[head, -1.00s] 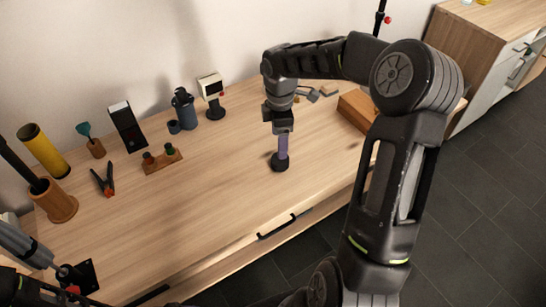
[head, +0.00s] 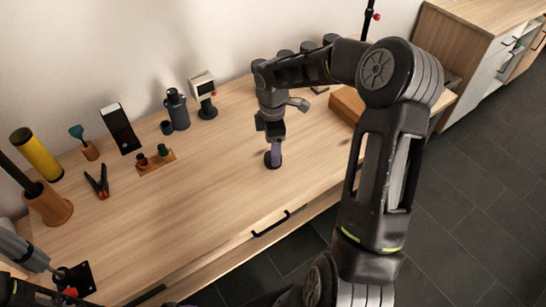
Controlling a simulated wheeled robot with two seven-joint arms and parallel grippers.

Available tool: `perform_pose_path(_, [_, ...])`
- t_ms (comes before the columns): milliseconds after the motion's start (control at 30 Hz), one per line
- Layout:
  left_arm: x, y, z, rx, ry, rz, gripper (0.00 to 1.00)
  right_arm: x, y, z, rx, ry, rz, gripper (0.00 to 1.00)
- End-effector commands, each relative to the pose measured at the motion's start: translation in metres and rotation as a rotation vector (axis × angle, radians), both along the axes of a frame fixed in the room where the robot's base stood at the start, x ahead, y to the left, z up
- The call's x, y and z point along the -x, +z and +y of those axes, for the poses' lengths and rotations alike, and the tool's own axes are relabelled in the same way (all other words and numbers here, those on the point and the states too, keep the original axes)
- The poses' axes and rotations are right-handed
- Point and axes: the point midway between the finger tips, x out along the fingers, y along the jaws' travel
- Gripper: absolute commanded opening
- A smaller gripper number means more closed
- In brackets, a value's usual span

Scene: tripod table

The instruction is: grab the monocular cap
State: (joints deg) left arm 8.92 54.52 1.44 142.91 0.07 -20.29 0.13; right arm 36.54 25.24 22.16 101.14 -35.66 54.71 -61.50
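A dark blue-grey monocular-like cylinder (head: 177,111) stands at the back of the table. A small dark round piece (head: 167,127), which looks like its cap, lies beside it at the lower left. My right gripper (head: 275,141) points down over an upright purple cylinder (head: 275,155) with a dark round base, well to the right of the cap. Its fingers overlap the purple cylinder's top; whether they are shut on it cannot be seen. Dark parts of my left arm show at the bottom left, and I cannot make out its gripper.
A wooden block (head: 155,160) with small plugs and an orange-black clamp (head: 98,182) lie left of the cap. A black box (head: 120,129) and a white-faced device (head: 203,93) stand nearby. A wooden box (head: 347,105) is at the right. The table's front middle is clear.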

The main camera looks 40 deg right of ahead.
Motion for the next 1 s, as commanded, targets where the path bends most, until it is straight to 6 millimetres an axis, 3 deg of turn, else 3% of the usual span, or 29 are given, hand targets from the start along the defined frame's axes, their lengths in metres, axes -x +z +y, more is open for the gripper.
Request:
perform_pose_path(300, [0.001,0.009,0.001,-0.003,0.001,0.003,0.66,0.002,-0.040,0.000,-0.001,0.000,0.003,0.73])
perform_pose_path(900, [0.001,0.008,0.000,-0.002,0.001,0.004,0.66,0.002,-0.041,-0.001,0.001,0.000,0.000,0.73])
perform_pose_path(1000, [0.001,0.008,0.000,-0.002,0.001,0.004,0.66,0.002,-0.041,-0.001,0.000,0.000,0.000,0.65])
